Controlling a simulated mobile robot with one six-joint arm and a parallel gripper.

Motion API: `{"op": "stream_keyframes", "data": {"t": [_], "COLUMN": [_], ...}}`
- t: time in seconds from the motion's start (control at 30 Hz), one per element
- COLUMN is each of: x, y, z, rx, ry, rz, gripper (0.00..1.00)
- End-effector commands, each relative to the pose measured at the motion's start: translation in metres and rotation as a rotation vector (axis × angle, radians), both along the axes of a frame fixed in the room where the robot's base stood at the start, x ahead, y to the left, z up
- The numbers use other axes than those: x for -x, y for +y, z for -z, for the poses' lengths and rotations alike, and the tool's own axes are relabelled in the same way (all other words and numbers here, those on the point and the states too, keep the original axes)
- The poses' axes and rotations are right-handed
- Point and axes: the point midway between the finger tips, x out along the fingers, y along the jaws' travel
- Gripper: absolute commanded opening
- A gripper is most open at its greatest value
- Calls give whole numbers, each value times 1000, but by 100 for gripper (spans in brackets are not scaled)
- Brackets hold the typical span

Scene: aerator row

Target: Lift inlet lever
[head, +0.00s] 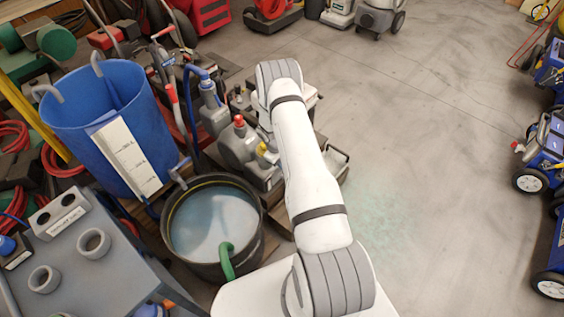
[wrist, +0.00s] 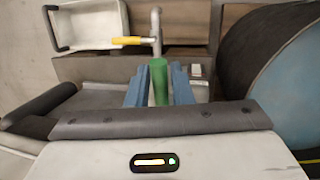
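In the wrist view my gripper (wrist: 159,80) has two blue fingers, one on each side of a green upright grip (wrist: 158,75). The grip nearly fills the space between them. I cannot tell whether the fingers press on it. Just beyond it stands a grey pipe (wrist: 155,25) with a yellow-handled lever (wrist: 127,41) pointing left, clear of the fingers. No label shows which one is the inlet lever. In the head view a yellow handle (head: 263,149) shows left of my arm; my gripper is hidden there behind the arm.
A black tub of water (head: 215,222) with a green hose (head: 227,262) stands left of my arm; its dark rim is at right in the wrist view. A blue barrel (head: 75,120) and grey pump bodies (head: 238,145) crowd the left.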

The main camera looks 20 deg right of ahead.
Motion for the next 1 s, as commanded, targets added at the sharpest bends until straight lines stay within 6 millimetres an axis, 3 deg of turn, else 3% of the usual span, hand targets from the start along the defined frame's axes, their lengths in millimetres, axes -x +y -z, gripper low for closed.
{"op": "stream_keyframes", "data": {"t": [0.13,0.43,0.8,1.0], "x": [-2,-4,-7,-7], "y": [1,2,15,19], "z": [-1,-5,-60,-75], "rx": [0,0,0,0], "ry": [-5,-10,-9,-8], "rz": [-1,-2,-2,-1], "gripper": [32,33,33,33]}}
